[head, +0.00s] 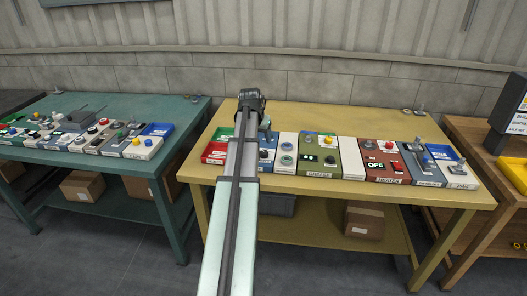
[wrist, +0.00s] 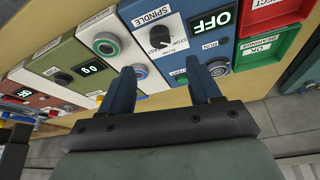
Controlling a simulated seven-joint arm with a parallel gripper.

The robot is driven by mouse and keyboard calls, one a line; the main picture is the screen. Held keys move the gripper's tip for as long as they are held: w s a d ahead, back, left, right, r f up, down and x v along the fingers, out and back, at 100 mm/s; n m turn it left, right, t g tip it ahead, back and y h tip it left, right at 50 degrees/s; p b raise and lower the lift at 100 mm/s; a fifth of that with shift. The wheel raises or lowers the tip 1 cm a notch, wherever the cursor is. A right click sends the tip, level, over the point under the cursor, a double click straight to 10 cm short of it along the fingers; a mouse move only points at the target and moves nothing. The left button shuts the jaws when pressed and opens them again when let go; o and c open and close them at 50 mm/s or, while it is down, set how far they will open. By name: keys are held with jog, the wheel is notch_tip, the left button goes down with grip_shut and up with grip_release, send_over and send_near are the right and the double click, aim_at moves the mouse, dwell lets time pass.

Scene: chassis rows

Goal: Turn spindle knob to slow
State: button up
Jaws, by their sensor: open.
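The spindle knob (wrist: 160,37) is a small black knob on a white dial plate, on a blue panel lettered SPINDLE (wrist: 152,15). STOP is printed beside the dial; the other small words and the knob's exact pointing are hard to read. A display (wrist: 210,20) on the same panel reads OFF. My gripper (wrist: 159,68) is open and empty, its two blue fingers apart, with the knob showing beyond and between the tips, not touched. In the head view, the blue panel (head: 267,157) is partly hidden by my arm.
Beside the spindle panel are a white panel with a green-ringed button (wrist: 105,44), a green panel (head: 318,155) and a red heater panel (head: 385,160). Red and green trays (wrist: 267,45) lie on the other side.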

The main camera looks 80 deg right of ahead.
aim_at(264, 152)
jog(key=x, duration=1)
jog(key=shift+d+f, duration=0.15)
jog(key=shift+f, duration=0.05)
jog(key=c, duration=1)
jog(key=shift+c, duration=0.2)
jog(key=shift+m, duration=0.3)
jog(key=m+g, duration=0.1)
jog(key=m, duration=0.3)
jog(key=shift+w+d+m+g+y, duration=0.2)
jog(key=shift+m+g+y, duration=0.1)
jog(key=shift+g, duration=0.1)
jog(key=shift+m+g+y, duration=0.6)
jog(key=shift+m+y, duration=0.1)
jog(key=shift+m, duration=1.5)
